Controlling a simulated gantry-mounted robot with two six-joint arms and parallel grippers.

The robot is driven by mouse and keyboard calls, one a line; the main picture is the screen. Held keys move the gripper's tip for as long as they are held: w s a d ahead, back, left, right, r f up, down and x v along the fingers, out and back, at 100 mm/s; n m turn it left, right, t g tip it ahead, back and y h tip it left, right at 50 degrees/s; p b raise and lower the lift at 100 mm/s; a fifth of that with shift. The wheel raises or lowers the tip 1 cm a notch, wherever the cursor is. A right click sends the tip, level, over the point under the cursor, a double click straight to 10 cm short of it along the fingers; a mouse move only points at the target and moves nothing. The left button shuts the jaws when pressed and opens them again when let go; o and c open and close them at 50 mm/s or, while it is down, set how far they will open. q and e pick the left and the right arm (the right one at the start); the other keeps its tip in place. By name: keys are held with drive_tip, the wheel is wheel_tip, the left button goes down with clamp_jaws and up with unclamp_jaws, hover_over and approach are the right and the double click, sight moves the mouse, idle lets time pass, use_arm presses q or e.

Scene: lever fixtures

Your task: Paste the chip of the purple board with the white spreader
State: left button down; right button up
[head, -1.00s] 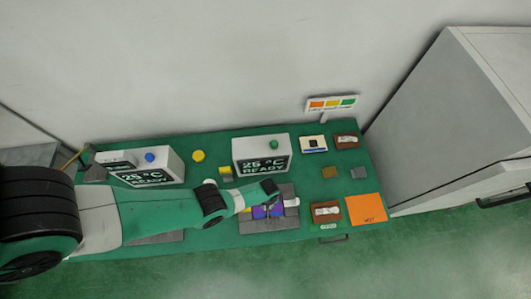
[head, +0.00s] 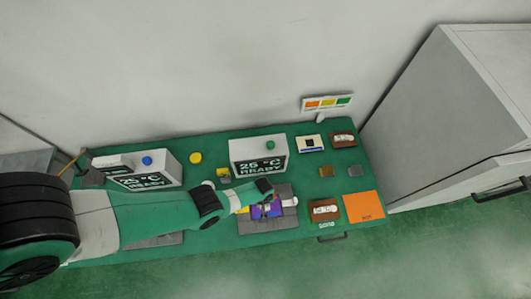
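The purple board (head: 272,209) lies on a grey mat (head: 285,222) at the front middle of the green bench. Its left part is covered by my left arm, and its chip is too small to make out. A small white piece (head: 291,202) shows at the board's right edge; I cannot tell whether it is the white spreader. My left gripper (head: 258,204) is low over the board's left side. Its fingers are mostly hidden by the wrist, so its opening and any held thing cannot be made out. My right gripper is not in view.
Two white display boxes, left (head: 150,170) and middle (head: 258,153), stand behind my arm. Right of the mat are a brown tray (head: 324,210) and an orange pad (head: 364,206). A small sign (head: 327,103) stands at the back. A grey cabinet (head: 450,120) borders the right.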

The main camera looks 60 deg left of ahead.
use_arm(q)
drive_tip(key=shift+w+d, duration=0.1)
drive_tip(key=shift+w, duration=0.05)
drive_tip(key=shift+w+d+f+b, duration=0.15)
drive_tip(key=shift+w+d+b, duration=0.1)
drive_tip(key=shift+w+b, duration=0.15)
drive_tip(key=shift+w+d+b, duration=0.35)
drive_tip(key=shift+w+d, duration=0.05)
drive_tip(key=shift+s+a+p, duration=0.25)
drive_tip(key=shift+s+p, duration=0.25)
drive_tip(key=shift+s, duration=0.1)
drive_tip(key=shift+s+a, duration=0.15)
drive_tip(key=shift+s, duration=0.4)
drive_tip(key=shift+w, duration=0.1)
